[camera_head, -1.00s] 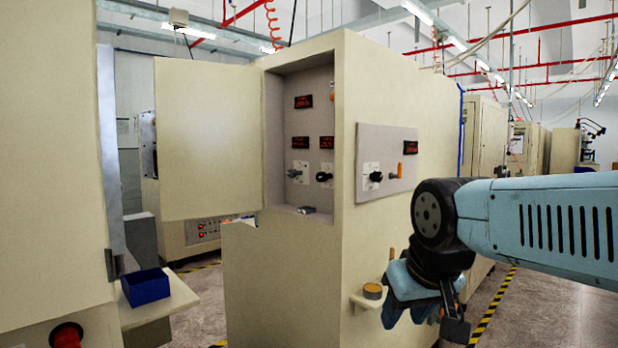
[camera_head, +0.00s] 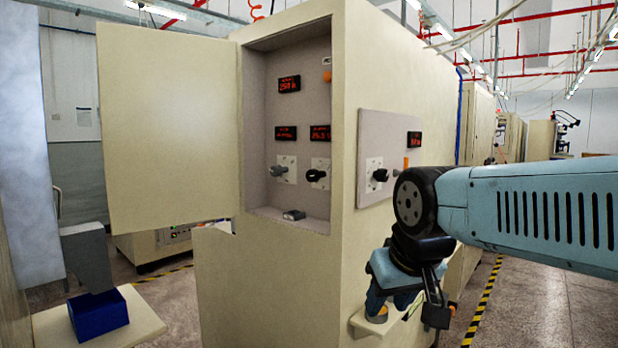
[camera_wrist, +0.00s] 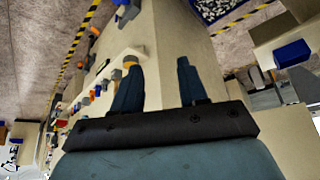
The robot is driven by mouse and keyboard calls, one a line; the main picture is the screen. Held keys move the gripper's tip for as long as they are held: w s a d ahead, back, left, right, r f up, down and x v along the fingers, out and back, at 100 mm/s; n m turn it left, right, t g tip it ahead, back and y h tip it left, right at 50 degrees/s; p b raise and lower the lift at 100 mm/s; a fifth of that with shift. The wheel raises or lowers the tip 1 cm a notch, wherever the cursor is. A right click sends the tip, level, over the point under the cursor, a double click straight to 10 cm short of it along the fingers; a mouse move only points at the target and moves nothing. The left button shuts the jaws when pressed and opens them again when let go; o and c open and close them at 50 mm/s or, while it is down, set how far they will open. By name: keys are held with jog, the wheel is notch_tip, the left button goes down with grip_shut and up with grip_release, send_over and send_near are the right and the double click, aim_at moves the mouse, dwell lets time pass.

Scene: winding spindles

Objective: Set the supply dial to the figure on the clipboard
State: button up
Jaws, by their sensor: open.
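The open cabinet (camera_head: 376,60) has a grey recess with a grey knob (camera_head: 279,170) and a black knob (camera_head: 314,175) on white plates. Red-lit displays sit above them; the top display (camera_head: 289,84) seems to start with 250, and the others are too small to read surely. A side panel (camera_head: 364,132) carries another black knob (camera_head: 380,175) and a display (camera_head: 413,138). Which knob is the supply dial, I cannot tell. I make out no clipboard. My gripper (camera_head: 392,300) hangs low by the cabinet's right face, below the side panel. In the wrist view my gripper (camera_wrist: 160,82) is open and empty.
The cabinet door (camera_head: 165,125) stands swung open to the left. A small grey object (camera_head: 294,214) lies on the recess floor. A blue bin (camera_head: 98,314) sits on a ledge at lower left. A small shelf (camera_head: 362,322) juts out near my gripper. Floor shows at right.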

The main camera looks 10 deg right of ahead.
jog(key=shift+o, duration=1.4)
jog(key=shift+w+d+r, duration=0.1)
jog(key=shift+w+d, duration=0.05)
jog(key=shift+w, duration=0.05)
jog(key=shift+o, duration=0.8)
jog(key=w+d+r+g+h, duration=0.2)
jog(key=w+r+h, duration=0.1)
jog(key=w, duration=0.5)
jog(key=shift+w+d+r+h, duration=0.15)
jog(key=shift+w+d+h, duration=0.15)
jog(key=shift+h, duration=0.5)
jog(key=w+a+r+t+h, duration=0.1)
jog(key=w+r+h, duration=0.1)
jog(key=w, duration=0.5)
jog(key=w+a+r+t+h, duration=0.1)
jog(key=w+a+r+h, duration=0.1)
jog(key=w, duration=0.6)
jog(key=w+a+r+t+h, duration=0.1)
jog(key=w+a+r+h, duration=0.1)
jog(key=w, duration=0.6)
jog(key=shift+w+r+m+h, duration=0.2)
jog(key=shift+r+m+h, duration=0.3)
jog(key=shift+h, duration=0.6)
jog(key=t+h, duration=0.2)
jog(key=t, duration=0.2)
send_near(313, 176)
jog(key=w+x, duration=0.1)
jog(key=x, duration=1.2)
jog(key=shift+a+f, duration=0.2)
jog(key=shift+a, duration=0.1)
